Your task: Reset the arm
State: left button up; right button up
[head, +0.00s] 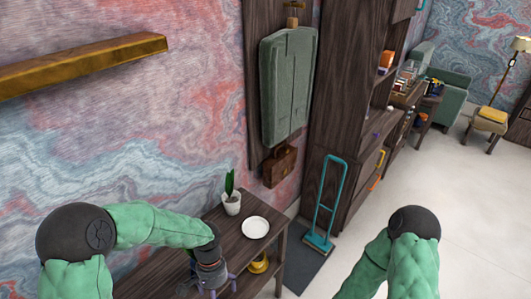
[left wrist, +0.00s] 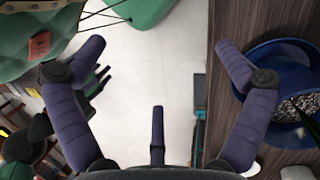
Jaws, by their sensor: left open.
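My left gripper (head: 209,284) is at the end of the green arm coming in from the left in the head view, low over the wooden desk at the picture's bottom. In the left wrist view its purple fingers (left wrist: 158,48) are spread wide with nothing between them. Pale floor shows beyond them. My right arm (head: 400,250) is bent at the lower right of the head view. Its gripper is outside the picture.
A teal-framed cart (head: 319,242) stands beside the shelf (head: 345,110).

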pick_arm(q)
jog(key=s+d+f+n+t+h, duration=0.1)
jog(key=s+d+f+n+t, duration=0.1)
jog(key=f, duration=0.6)
jog(key=s+d+f+n+t+h, duration=0.2)
jog(key=s+f+n, duration=0.3)
jog(key=f, duration=0.4)
jog(key=shift+s+d+f, duration=0.15)
jog(key=shift+s+d, duration=0.15)
jog(key=shift+s, duration=0.4)
